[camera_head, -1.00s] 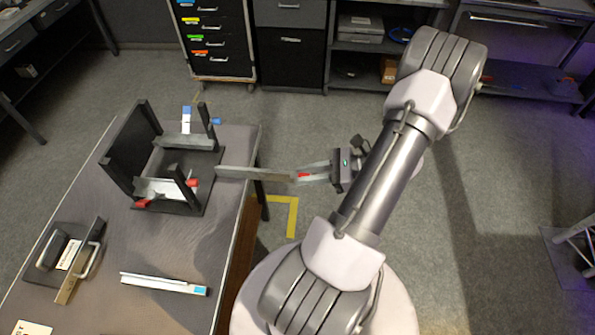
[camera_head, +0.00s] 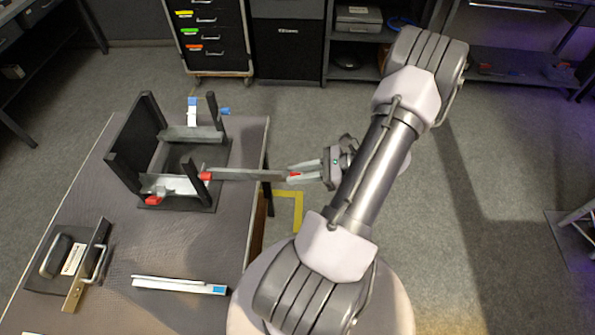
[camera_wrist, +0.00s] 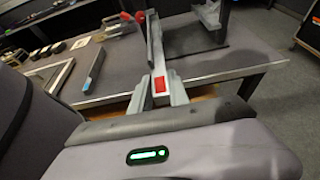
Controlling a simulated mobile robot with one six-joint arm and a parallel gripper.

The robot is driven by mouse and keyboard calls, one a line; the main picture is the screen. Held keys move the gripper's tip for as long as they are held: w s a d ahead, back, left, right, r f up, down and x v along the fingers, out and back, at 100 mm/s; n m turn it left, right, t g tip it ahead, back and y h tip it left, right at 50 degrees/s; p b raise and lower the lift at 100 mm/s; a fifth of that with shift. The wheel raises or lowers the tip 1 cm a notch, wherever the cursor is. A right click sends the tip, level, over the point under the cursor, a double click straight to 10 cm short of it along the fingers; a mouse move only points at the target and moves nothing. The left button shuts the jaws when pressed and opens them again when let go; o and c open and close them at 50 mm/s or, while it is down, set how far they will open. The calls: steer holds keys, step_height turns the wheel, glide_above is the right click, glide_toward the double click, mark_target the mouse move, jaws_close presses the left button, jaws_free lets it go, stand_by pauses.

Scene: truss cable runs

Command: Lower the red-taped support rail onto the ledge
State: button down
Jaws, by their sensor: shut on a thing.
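The support rail (camera_head: 245,175) is a long grey bar with red tape (camera_head: 293,176) near its gripped end. My gripper (camera_head: 297,172) is shut on that end and holds the rail roughly level, reaching left past the table edge. A silver ledge-like bar (camera_head: 170,184) lies in the frame near red parts, partly hidden by the post.
The dark frame (camera_head: 134,145) stands on the grey table (camera_head: 120,245) and has a second bar (camera_head: 190,134) with blue parts at the back. Open floor is right of the table.

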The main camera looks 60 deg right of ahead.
mark_target(215, 176)
step_height(215, 176, down, 2)
steer(key=shift+f+b, duration=0.2)
steer(key=shift+b, duration=0.45)
steer(key=w+a, duration=0.3)
steer(key=w, duration=0.4)
steer(key=w+a+b, duration=0.1)
steer(key=w+a, duration=0.2)
steer(key=w, duration=0.4)
steer(key=w+a, duration=0.3)
steer(key=w, duration=0.4)
steer(key=shift+w+b, duration=0.25)
steer(key=shift+b, duration=0.15)
steer(key=shift+w+r, duration=0.1)
steer(key=shift+w, duration=0.05)
steer(key=shift+d+f+b, duration=0.1)
steer(key=shift+f+b, duration=0.25)
steer(key=shift+b, duration=0.15)
steer(key=shift+s+a+f+b, duration=0.25)
steer(key=shift+f+b, duration=0.2)
steer(key=shift+f, duration=0.15)
